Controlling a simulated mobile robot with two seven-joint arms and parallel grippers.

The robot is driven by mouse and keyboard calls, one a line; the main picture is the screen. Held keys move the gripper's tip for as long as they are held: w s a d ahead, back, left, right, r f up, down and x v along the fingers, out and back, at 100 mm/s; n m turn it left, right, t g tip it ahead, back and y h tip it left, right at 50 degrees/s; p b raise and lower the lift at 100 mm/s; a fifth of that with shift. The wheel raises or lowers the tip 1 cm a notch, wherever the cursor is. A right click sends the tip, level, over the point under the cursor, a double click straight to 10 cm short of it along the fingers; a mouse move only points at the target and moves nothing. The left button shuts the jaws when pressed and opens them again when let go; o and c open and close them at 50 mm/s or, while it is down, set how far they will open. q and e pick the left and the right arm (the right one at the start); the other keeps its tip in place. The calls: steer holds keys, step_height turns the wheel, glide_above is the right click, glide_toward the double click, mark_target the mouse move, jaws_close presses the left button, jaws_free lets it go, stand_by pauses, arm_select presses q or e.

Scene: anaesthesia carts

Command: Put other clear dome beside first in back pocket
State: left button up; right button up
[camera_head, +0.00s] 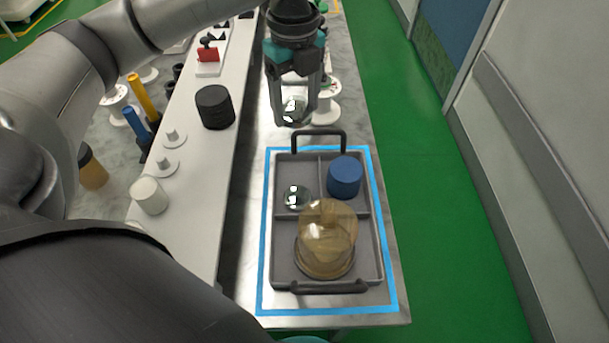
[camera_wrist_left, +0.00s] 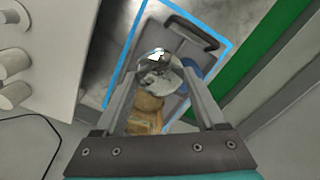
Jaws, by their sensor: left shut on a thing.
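My left gripper (camera_head: 294,112) is shut on a clear dome (camera_head: 292,104), held above the table just beyond the tray's far handle. The held dome also shows between the fingers in the left wrist view (camera_wrist_left: 160,70). The grey tray (camera_head: 284,256) has dividers and two dark handles. Another clear dome (camera_head: 297,197) sits in its back left pocket. A blue cylinder (camera_head: 345,177) is in the back right pocket. An amber bell-shaped piece (camera_head: 327,240) stands in the front part. My right gripper is not in view.
A blue outline (camera_head: 263,237) on the steel table surrounds the tray. A white shelf (camera_head: 205,180) on the left bears a black stack (camera_head: 215,106), a red piece (camera_head: 208,54) and a white cylinder (camera_head: 149,195). White spools stand behind the gripper. Green floor and a wall lie to the right.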

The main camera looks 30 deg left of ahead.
arm_select(q)
steer(key=b, duration=0.2)
glide_above(298, 176)
step_height(298, 176, down, 11)
step_height(298, 176, down, 6)
steer(key=shift+b, duration=1)
steer(key=shift+f, duration=0.2)
steer(key=o, duration=1.1)
steer(key=shift+f, duration=0.1)
step_height(298, 176, up, 12)
steer(key=p, duration=0.3)
